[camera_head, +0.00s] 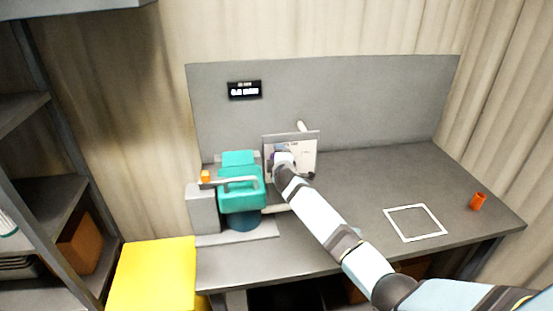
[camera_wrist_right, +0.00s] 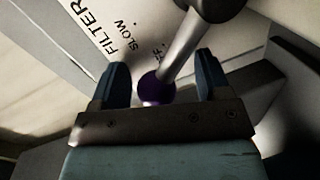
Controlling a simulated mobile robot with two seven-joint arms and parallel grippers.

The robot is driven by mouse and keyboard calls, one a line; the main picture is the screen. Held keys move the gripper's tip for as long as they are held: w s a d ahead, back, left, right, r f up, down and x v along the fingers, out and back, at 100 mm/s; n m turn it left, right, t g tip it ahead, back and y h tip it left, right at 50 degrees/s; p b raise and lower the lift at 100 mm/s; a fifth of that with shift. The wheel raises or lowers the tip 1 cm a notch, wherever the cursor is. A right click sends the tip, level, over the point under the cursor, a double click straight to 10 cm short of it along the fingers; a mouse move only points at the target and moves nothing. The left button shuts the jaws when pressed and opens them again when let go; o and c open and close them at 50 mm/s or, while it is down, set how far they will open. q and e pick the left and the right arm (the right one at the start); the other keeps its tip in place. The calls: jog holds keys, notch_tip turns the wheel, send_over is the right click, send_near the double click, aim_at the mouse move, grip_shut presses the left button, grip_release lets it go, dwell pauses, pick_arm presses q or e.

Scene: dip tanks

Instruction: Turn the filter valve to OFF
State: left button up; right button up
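The filter valve's panel (camera_head: 304,152) is a pale plate standing on the bench. In the right wrist view the panel (camera_wrist_right: 95,25) carries the words FILTER and SLOW and a partly hidden label ending in FF. The valve's metal lever (camera_wrist_right: 184,52) slants from a dark hub at the top down to a purple ball knob (camera_wrist_right: 156,89). My right gripper (camera_wrist_right: 160,72) is open, with one finger on each side of the knob and gaps showing. In the head view my right gripper (camera_head: 284,158) is in front of the panel. My left gripper is not in view.
A teal machine (camera_head: 240,190) with an orange-tipped handle stands left of the panel. A yellow box (camera_head: 153,275) is at the bench's left. A white square outline (camera_head: 415,237) and an orange cup (camera_head: 478,201) are on the right. A small display (camera_head: 244,90) is on the backboard.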

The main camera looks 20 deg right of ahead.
jog(key=shift+a+r, duration=0.1)
jog(key=shift+a, duration=0.15)
jog(key=shift+s+a, duration=0.1)
jog(key=shift+s, duration=0.1)
jog(key=v, duration=1.3)
jog(key=shift+s, duration=0.2)
